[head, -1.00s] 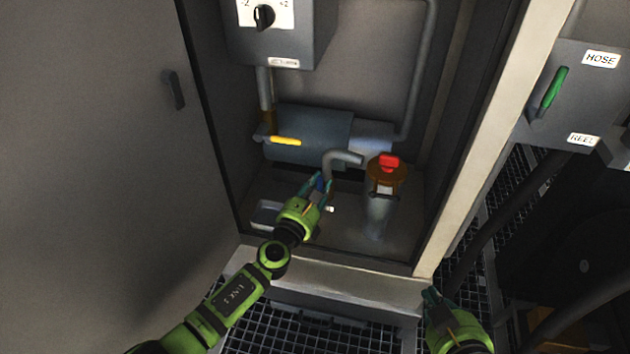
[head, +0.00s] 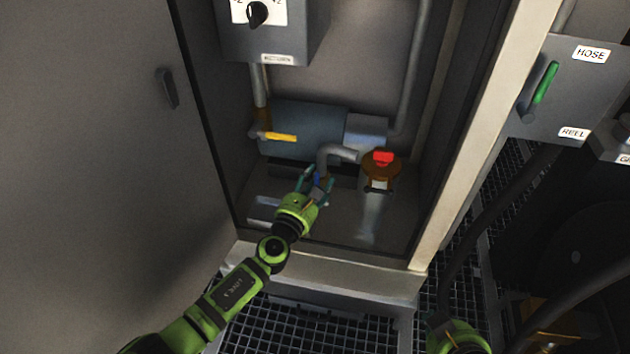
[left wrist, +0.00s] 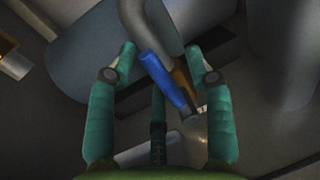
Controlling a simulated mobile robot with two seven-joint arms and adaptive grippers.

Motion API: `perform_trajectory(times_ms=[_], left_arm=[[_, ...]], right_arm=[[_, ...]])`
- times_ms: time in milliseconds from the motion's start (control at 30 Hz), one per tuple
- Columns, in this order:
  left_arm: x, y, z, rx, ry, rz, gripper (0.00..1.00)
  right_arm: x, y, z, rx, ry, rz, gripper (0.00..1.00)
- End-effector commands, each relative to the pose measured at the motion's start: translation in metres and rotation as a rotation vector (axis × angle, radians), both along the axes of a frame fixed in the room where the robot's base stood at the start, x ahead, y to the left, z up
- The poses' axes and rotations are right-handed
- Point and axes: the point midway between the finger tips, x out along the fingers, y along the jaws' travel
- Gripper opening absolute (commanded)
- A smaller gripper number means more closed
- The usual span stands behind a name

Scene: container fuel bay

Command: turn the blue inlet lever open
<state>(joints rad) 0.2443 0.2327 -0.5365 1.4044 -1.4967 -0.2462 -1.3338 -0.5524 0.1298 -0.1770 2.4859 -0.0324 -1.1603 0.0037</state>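The blue inlet lever (left wrist: 161,78) shows in the left wrist view as a blue handle lying slantwise in front of a grey bent pipe (left wrist: 150,28). In the head view only a small bit of the lever (head: 317,181) shows between the fingers. My left gripper (head: 318,181) is open inside the cabinet, with its teal fingers (left wrist: 163,62) on both sides of the lever. No finger clearly touches the lever. My right gripper is mostly cut off; its green wrist (head: 455,335) shows at the bottom right and its fingers are hidden.
A brown-topped cylinder with a red handle (head: 383,158) stands right of the lever. A yellow lever (head: 280,137) sits on a pipe to the left, near a blue-grey pump (head: 305,125). The cabinet's right post (head: 480,140) and sill (head: 330,275) frame the space.

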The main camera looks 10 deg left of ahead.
Motion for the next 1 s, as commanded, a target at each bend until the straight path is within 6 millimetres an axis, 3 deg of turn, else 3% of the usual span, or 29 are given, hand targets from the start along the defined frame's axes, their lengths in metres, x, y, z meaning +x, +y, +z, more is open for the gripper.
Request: perform_trajectory(times_ms=[233, 367, 800, 1000], left_arm=[[-0.001, 0.001, 0.000, -0.004, 0.001, 0.001, 0.52], [-0.012, 0.003, -0.001, -0.004, 0.002, 0.001, 0.52], [-0.096, 0.023, -0.001, -0.001, 0.002, 0.000, 0.52], [-0.115, 0.027, 0.001, -0.001, 0.000, 0.000, 0.52]], right_arm=[[0.000, 0.000, 0.001, 0.001, -0.003, -0.001, 0.00], [0.000, 0.000, 0.001, 0.001, -0.003, 0.000, 0.00], [0.000, 0.000, 0.000, 0.000, -0.002, 0.000, 0.00], [0.000, 0.000, 0.000, 0.000, -0.002, 0.000, 0.00]])
